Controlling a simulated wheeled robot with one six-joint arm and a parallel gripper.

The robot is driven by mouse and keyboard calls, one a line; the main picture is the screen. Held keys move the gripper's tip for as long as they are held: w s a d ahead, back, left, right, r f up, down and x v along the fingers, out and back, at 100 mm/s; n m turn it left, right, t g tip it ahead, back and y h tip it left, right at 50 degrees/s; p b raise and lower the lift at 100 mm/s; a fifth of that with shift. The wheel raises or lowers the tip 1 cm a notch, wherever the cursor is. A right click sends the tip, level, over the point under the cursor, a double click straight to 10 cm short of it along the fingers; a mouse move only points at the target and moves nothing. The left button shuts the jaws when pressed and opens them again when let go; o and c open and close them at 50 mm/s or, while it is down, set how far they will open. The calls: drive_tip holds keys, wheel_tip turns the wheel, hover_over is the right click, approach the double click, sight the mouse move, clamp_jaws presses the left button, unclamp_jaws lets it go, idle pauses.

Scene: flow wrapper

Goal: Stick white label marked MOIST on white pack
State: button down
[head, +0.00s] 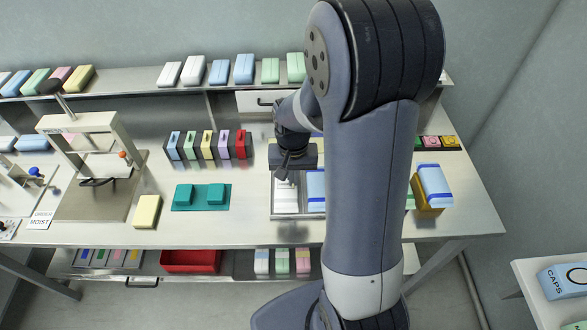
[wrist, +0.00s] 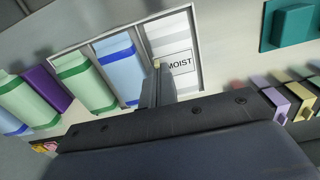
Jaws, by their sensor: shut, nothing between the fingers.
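The white pack (head: 286,200) lies in the left compartment of a shallow metal tray (head: 297,216) on the bench. My gripper (head: 283,178) is over the pack in the head view. In the wrist view my gripper (wrist: 156,66) is shut and empty, its fingertips beside the label's left edge. The fingers hide part of the pack; contact with it cannot be told.
A teal block holder (head: 201,205) and a row of coloured dispensers (head: 208,145) stand to the left. A pack on an orange stand (head: 434,184) is to the right. A small sign reading MOIST (head: 40,220) is at far left.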

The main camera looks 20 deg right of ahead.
sight(293, 196)
drive_tip(key=shift+f+b, duration=1.95)
drive_tip(key=shift+f, duration=0.7)
drive_tip(key=shift+f, duration=0.3)
drive_tip(key=c, duration=2.2)
unclamp_jaws()
drive_tip(key=c, duration=1.6)
unclamp_jaws()
drive_tip(key=shift+c, duration=0.2)
wheel_tip(293, 196, up, 11)
drive_tip(key=shift+f, duration=0.1)
